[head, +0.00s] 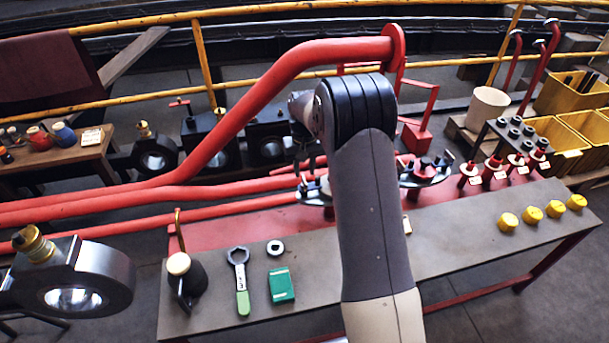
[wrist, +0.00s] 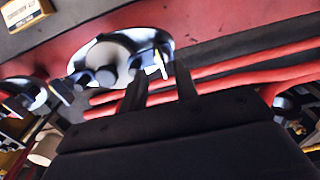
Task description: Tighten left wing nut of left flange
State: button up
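The left flange (head: 312,192) is a shiny metal plate on the red bench strip, partly hidden behind my arm in the head view. In the wrist view a shiny flange (wrist: 84,66) carries a grey round part and dark studs. A small pale upright piece (wrist: 160,66), perhaps a wing nut, shows at its right edge, between the lines of my fingers. My gripper (head: 310,168) points down over the left flange; in the wrist view its two dark fingers (wrist: 160,80) are apart, with nothing clearly held. Contact with the nut cannot be told.
A second flange (head: 427,174) stands right of my arm. Red pipes (head: 150,192) run close behind and left of my gripper. On the bench front lie a green-handled wrench (head: 241,280), a green box (head: 281,286), an oil can (head: 184,276) and several yellow caps (head: 532,215).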

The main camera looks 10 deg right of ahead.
aim_at(304, 183)
notch_tip(304, 183, up, 7)
dwell(0.3)
notch_tip(304, 183, down, 11)
jog(key=shift+r, duration=0.1)
dwell(0.5)
dwell(0.5)
